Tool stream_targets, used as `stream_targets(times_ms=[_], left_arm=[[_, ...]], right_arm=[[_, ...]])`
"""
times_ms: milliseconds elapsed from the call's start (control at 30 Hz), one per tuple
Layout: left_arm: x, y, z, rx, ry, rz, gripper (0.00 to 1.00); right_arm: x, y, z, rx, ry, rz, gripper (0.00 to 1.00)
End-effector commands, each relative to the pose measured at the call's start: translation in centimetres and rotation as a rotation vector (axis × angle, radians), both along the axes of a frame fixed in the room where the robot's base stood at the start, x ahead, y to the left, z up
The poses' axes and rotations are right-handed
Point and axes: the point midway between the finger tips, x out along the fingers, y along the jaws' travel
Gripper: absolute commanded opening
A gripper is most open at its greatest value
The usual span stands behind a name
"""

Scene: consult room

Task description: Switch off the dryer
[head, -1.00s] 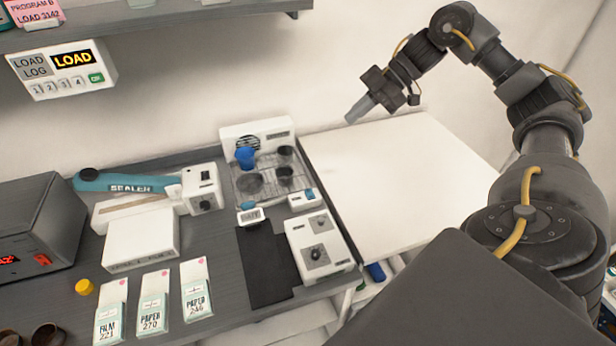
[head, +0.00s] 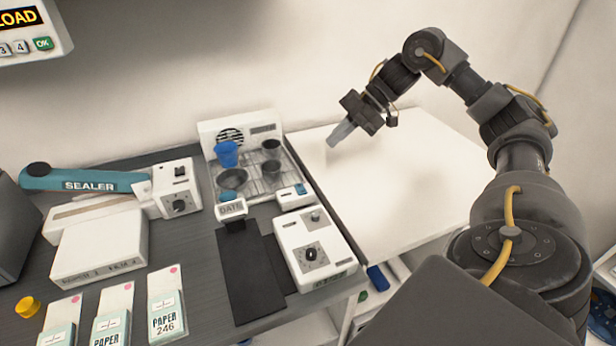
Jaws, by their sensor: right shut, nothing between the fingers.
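The dryer appears to be the white unit with a round fan grille (head: 236,131) at the back of the counter, with a wire rack (head: 262,189) in front holding a blue cup (head: 226,154) and several dark cups and dishes. A small white box with a blue part (head: 293,196) sits at the rack's front right corner; whether it is the dryer's switch, and its position, I cannot tell. My right gripper (head: 340,133) is shut and empty, above the white surface to the right of the dryer, apart from it. My left gripper is not in view.
A sealer with a teal arm (head: 95,180) is on the left. The white surface (head: 400,185) on the right is clear.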

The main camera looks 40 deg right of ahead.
Motion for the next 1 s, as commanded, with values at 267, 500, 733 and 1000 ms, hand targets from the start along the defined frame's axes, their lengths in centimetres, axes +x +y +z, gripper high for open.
stream_targets(times_ms=[267,500,733,1000], left_arm=[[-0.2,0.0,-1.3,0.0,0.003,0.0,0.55],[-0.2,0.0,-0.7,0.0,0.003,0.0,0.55],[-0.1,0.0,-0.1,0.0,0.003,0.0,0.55],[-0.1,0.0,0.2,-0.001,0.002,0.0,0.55]], right_arm=[[0.5,1.3,-1.9,0.001,0.003,0.001,0.0],[2.0,4.4,-4.9,0.001,0.006,0.001,0.0],[3.1,6.3,-8.2,0.001,0.007,-0.004,0.0],[3.4,6.2,-10.7,0.0,0.003,-0.003,0.0]])
